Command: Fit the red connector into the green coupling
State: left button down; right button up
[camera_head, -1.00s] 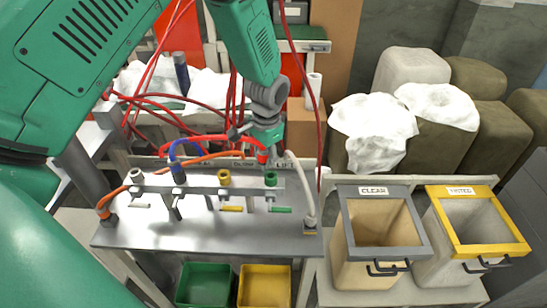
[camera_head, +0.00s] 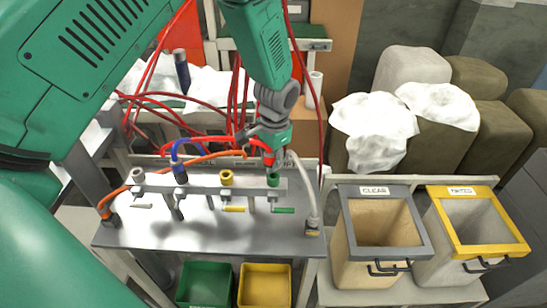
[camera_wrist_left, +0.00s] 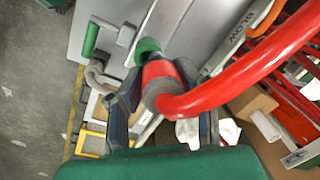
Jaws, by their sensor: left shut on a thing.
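My left gripper (camera_head: 271,152) is shut on the red connector (camera_head: 268,160), which trails a thick red hose. In the left wrist view the red connector (camera_wrist_left: 158,72) sits between the fingers of the left gripper (camera_wrist_left: 163,92). The green coupling (camera_head: 273,180) stands on the manifold at the right end of its row, just under the connector. It also shows in the left wrist view (camera_wrist_left: 147,48), close against the connector's front end. I cannot tell whether the connector touches or enters it. My right gripper is not in view.
A grey hose (camera_head: 305,180) runs right beside the gripper. Green and yellow bins (camera_head: 265,286) stand below the bench (camera_head: 205,235).

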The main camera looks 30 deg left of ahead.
pick_arm(q)
jog(key=shift+d, duration=0.25)
jog(key=d, duration=0.3)
jog(key=shift+r, duration=0.3)
jog(key=shift+d, duration=0.45)
jog(key=shift+a+f, duration=0.15)
jog(key=shift+a, duration=0.75)
jog(key=shift+a+f, duration=0.1)
jog(key=shift+a, duration=0.2)
jog(key=shift+a+f, duration=0.1)
jog(key=shift+f, duration=0.1)
jog(key=shift+d+f, duration=0.1)
jog(key=shift+d, duration=0.8)
jog(key=shift+d+f, duration=0.15)
jog(key=shift+d, duration=0.15)
jog(key=shift+a+f, duration=0.2)
jog(key=shift+a, duration=0.45)
jog(key=shift+a+r, duration=0.15)
jog(key=shift+a, duration=0.1)
jog(key=shift+r+p, duration=0.15)
jog(key=shift+p, duration=0.15)
jog(key=shift+d+r, duration=0.15)
jog(key=shift+d, duration=0.35)
jog(key=shift+a+y, duration=0.4)
jog(key=shift+a, duration=0.65)
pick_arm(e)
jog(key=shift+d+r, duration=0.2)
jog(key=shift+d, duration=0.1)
